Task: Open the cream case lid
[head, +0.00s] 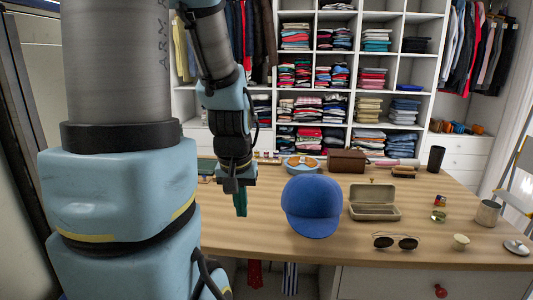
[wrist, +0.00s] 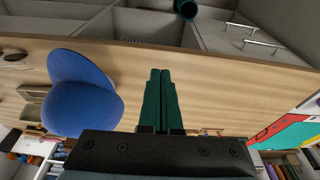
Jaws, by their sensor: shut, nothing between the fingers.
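The cream case (head: 374,214) sits on the wooden table, right of the blue cap. Its lid (head: 374,192) stands raised at the back, and the hollow inside shows. In the wrist view the case (wrist: 32,103) is partly hidden behind the cap at the left. My gripper (head: 241,209) points down over the table, left of the cap and well apart from the case. Its green fingers (wrist: 160,75) are together and empty.
The blue cap (head: 313,205) stands between my gripper and the case. Sunglasses (head: 395,242) lie in front of the case. A brown box (head: 347,160) and blue bowl (head: 302,163) are behind. A metal cup (head: 488,213) stands right. The table's front left is clear.

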